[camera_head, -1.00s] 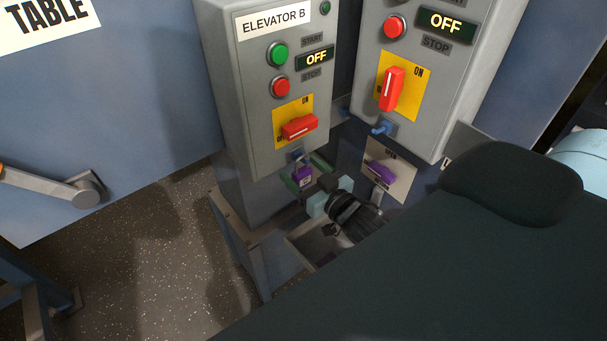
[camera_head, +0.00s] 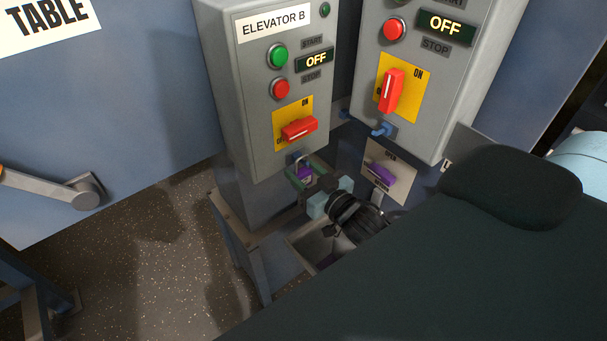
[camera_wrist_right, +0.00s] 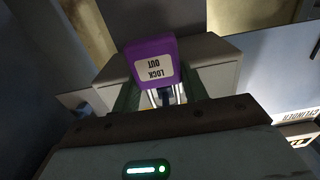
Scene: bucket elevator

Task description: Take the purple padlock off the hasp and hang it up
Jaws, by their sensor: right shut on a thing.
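The purple padlock (camera_head: 304,174) is just below the Elevator B box, at the blue hasp (camera_head: 294,158) under its red switch. My right gripper (camera_head: 305,170) is shut on the padlock, with a green finger on each side. In the right wrist view the padlock (camera_wrist_right: 150,58) stands between the fingers, its "LOCK OUT" label upside down and its metal shackle partly showing. I cannot tell whether the shackle still passes through the hasp. My left gripper is not in view.
The Elevator B box (camera_head: 250,90) has its red switch handle (camera_head: 299,128) turned sideways and shows OFF. The right-hand box (camera_head: 455,75) has a blue hasp (camera_head: 381,129). Floor (camera_head: 130,260) is clear at left.

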